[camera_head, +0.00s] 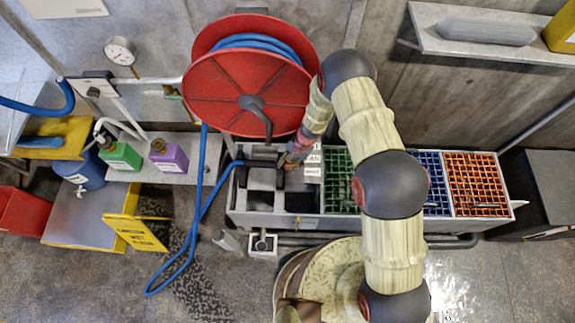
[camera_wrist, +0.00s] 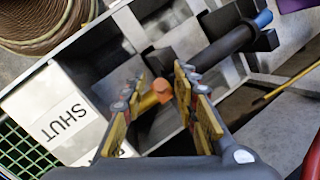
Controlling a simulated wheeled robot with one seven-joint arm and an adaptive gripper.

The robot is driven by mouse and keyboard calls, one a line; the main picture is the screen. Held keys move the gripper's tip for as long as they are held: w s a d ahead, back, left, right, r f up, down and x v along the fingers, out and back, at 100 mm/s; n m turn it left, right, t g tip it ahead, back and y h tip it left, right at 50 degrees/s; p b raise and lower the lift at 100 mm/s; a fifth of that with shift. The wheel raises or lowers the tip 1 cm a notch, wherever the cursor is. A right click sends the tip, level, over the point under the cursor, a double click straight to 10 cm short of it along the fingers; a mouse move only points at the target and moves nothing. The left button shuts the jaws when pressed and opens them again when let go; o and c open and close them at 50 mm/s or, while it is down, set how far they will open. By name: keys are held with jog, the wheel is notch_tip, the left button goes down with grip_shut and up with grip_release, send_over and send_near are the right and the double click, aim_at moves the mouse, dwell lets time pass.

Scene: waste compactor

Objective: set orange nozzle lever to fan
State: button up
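The nozzle shows in the wrist view as a dark cylinder (camera_wrist: 228,46) with a blue hose end at upper right. An orange lever tip (camera_wrist: 162,88) and a yellowish piece beside it show at its lower left end. My gripper (camera_wrist: 157,84) is open, with one yellow-padded finger on each side of the orange tip. I cannot tell whether either finger touches it. In the head view my gripper (camera_head: 292,158) is over the grey trough, partly hiding the nozzle.
A red hose reel (camera_head: 230,90) stands behind the trough, its blue hose (camera_head: 198,200) looping to the floor at left. Green, blue and orange grid bins (camera_head: 477,180) fill the trough's right side. A purple bottle (camera_head: 168,158) and a green bottle (camera_head: 121,156) stand left.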

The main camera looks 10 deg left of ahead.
jog(key=v, duration=1.1)
jog(key=shift+d+r, duration=0.15)
jog(key=shift+r, duration=0.2)
jog(key=shift+w, duration=0.1)
